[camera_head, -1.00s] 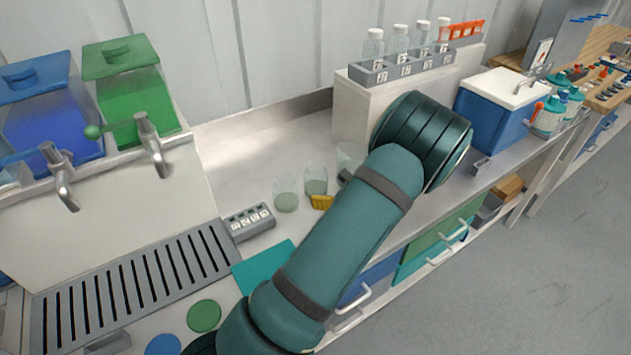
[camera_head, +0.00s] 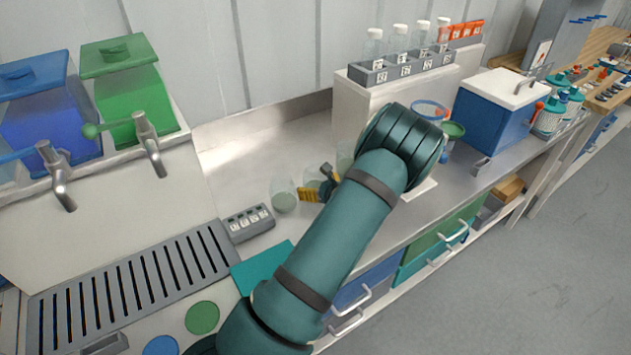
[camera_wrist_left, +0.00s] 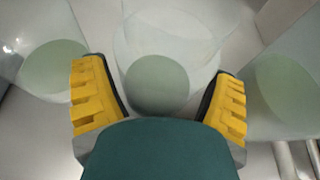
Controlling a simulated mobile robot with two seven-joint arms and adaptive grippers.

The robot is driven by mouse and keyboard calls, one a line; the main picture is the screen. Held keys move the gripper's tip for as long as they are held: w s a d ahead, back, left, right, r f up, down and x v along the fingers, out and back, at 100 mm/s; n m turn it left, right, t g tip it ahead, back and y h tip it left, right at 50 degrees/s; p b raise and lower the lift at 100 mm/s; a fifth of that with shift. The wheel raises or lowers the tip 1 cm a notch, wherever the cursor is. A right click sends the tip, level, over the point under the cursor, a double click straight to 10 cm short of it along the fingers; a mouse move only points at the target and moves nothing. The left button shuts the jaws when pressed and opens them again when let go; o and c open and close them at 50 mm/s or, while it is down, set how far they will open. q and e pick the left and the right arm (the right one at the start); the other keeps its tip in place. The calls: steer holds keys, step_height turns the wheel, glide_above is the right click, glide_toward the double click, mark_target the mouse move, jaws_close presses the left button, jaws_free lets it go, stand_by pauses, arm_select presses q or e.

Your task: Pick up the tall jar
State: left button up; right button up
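Three clear glass jars stand in a row on the counter: a left jar (camera_head: 284,200), a middle jar (camera_head: 311,176) and a right jar (camera_head: 345,157), partly hidden by my arm. I cannot tell which is the tall one. My left gripper (camera_head: 318,184) is at the middle jar, its yellow fingertip in front of that glass. In the left wrist view, the gripper (camera_wrist_left: 160,78) is open, with yellow pads on either side of a jar (camera_wrist_left: 158,82) with a pale green base. Other jars show at left (camera_wrist_left: 50,68) and right (camera_wrist_left: 283,85). My right gripper is not in view.
A grey labelled block (camera_head: 248,222) and a teal mat (camera_head: 262,267) lie left of the jars. A raised shelf holds a bottle rack (camera_head: 400,70). A drain grille (camera_head: 130,285) is at the left.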

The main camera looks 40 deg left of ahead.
mark_target(317, 167)
arm_select(q)
steer(key=c, duration=0.7)
steer(key=shift+c, duration=0.2)
step_height(317, 167, up, 10)
steer(key=shift+p, duration=0.95)
